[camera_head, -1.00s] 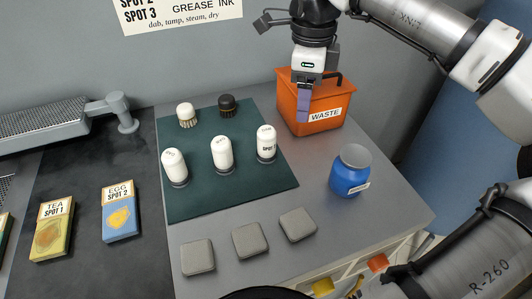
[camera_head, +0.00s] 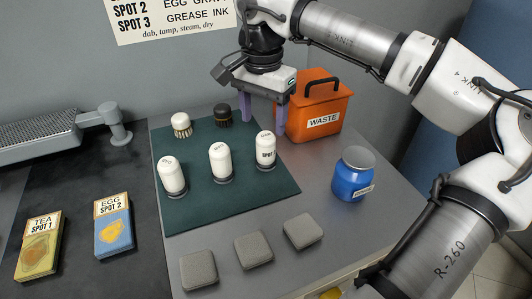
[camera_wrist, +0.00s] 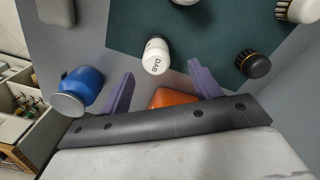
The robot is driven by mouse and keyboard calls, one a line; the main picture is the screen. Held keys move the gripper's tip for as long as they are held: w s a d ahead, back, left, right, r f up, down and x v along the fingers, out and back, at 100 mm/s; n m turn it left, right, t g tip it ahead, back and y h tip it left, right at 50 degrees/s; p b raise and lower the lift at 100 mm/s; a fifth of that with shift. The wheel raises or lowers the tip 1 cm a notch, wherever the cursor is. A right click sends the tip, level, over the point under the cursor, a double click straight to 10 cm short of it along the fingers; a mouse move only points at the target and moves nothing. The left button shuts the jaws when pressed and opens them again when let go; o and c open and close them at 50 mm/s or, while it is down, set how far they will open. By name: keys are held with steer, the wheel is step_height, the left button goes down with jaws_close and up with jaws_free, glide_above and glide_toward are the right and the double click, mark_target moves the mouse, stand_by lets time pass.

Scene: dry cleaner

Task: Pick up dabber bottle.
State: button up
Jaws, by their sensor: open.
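Three white bottles with dark bases stand upright on a dark green mat (camera_head: 235,197): left (camera_head: 172,176), middle (camera_head: 220,162) and right (camera_head: 265,150). The right one shows in the wrist view as a white bottle with "DAB" on its label (camera_wrist: 155,57); part of another bottle is at the top edge. My gripper (camera_head: 262,126) is open and empty, its purple fingers apart, just behind the right bottle in the head view. In the wrist view the bottle lies ahead of the gap between the fingers (camera_wrist: 161,70), apart from them.
An orange WASTE bin (camera_head: 320,105) stands close to the right of my gripper. A blue jar (camera_head: 352,176), two brushes (camera_head: 180,124) (camera_head: 222,114), three grey pads (camera_head: 253,249) and spot cards (camera_head: 113,226) are around. The counter between pads and jar is clear.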

mark_target(266, 149)
step_height(266, 149, down, 3)
steer(key=shift+f, duration=0.15)
steer(key=shift+s+d+f+p, duration=0.15)
steer(key=shift+f+p, duration=0.2)
steer(key=shift+f, duration=1)
steer(key=shift+w+d+f+p, duration=0.1)
steer(key=shift+f+p, duration=0.25)
steer(key=shift+f, duration=1)
steer(key=shift+s, duration=0.1)
steer(key=shift+c, duration=0.4)
steer(key=c, duration=1)
